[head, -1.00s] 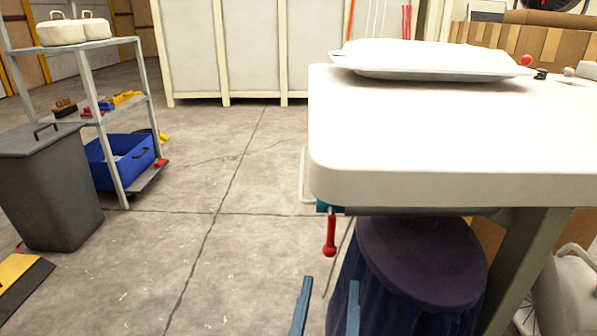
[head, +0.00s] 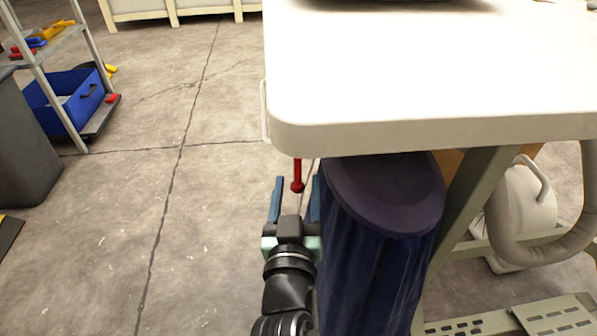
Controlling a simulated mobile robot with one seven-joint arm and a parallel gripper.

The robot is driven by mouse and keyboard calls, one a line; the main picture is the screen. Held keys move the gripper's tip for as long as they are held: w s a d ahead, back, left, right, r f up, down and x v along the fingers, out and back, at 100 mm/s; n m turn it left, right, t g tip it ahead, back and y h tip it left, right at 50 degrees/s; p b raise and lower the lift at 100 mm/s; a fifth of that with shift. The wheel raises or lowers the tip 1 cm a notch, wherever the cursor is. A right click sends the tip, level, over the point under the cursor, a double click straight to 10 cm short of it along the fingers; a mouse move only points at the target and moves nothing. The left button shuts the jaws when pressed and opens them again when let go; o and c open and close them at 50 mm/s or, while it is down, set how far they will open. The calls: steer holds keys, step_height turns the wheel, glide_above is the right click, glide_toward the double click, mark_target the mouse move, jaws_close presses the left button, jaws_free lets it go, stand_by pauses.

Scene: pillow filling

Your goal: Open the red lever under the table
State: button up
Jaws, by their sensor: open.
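The red lever (head: 297,176) hangs down below the near left corner of the white table (head: 400,134). It has a thin red shaft with a round knob at its lower end. Its upper end is hidden behind the table edge. My gripper (head: 296,184) is open, with its two blue fingers pointing up and away from the camera. In the picture the lever's knob appears between the fingertips. I cannot tell how far apart in depth they are, or whether they touch.
A dark blue barrel with a purple top (head: 385,190) stands under the table, close to the right of my gripper. A table leg (head: 465,205) and a grey hose (head: 535,250) are further right. Open concrete floor (head: 200,210) lies left. A shelf cart with a blue bin (head: 68,102) is far left.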

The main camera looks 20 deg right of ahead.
mark_target(299, 173)
steer(key=shift+x, duration=1.9)
jaws_close()
